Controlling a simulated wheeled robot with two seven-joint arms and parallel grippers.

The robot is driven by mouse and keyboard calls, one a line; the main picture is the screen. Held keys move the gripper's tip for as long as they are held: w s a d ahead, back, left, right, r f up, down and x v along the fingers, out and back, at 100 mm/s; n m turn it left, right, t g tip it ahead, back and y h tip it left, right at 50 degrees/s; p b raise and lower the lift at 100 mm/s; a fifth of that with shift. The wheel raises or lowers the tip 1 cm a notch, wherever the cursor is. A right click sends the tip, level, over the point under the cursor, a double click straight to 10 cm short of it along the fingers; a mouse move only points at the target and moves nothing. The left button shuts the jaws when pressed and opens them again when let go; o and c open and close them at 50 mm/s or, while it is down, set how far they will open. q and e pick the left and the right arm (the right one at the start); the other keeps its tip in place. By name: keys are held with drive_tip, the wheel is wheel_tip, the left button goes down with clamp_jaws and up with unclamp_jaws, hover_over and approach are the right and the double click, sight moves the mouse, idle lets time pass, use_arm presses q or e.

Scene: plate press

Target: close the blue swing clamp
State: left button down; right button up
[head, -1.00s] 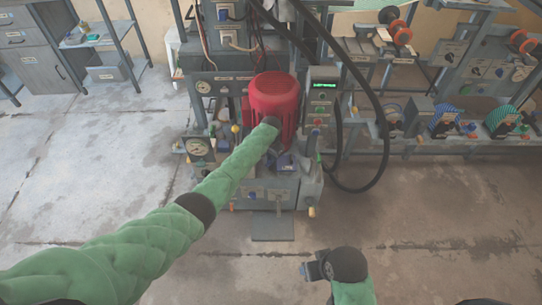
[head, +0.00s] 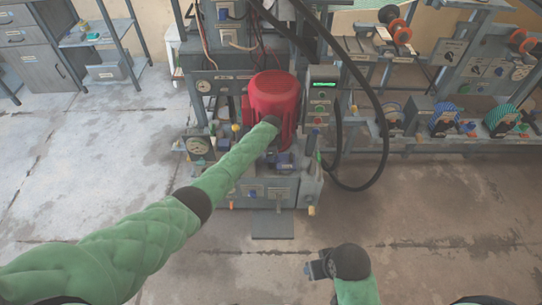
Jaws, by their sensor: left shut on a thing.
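The press has a big red cylinder (head: 273,92) on top and stands in the middle of the head view. My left arm reaches in from the left, and my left gripper (head: 271,150) is at the press beside this blue part. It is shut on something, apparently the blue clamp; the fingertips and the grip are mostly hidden. My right gripper (head: 312,269) is low in the view, over the floor and away from the press; its fingers are too small to read.
A grey control box (head: 322,95) with a green display stands right of the cylinder. A thick black hose (head: 383,130) loops down on the right. A bench with reels is at right. The front floor is clear.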

use_arm(q)
drive_tip(key=shift+m, duration=0.5)
use_arm(e)
drive_tip(key=shift+w+a, duration=0.15)
drive_tip(key=shift+a, duration=0.2)
use_arm(q)
drive_tip(key=c, duration=1.4)
unclamp_jaws()
drive_tip(key=shift+c, duration=0.2)
use_arm(e)
drive_tip(key=shift+d+f, duration=0.1)
drive_tip(key=shift+d, duration=0.2)
use_arm(q)
wheel_tip(320, 180, up, 6)
drive_tip(key=shift+r, duration=0.85)
use_arm(e)
drive_tip(key=shift+a+f, duration=0.1)
drive_tip(key=shift+a, duration=0.15)
drive_tip(key=shift+d, duration=0.1)
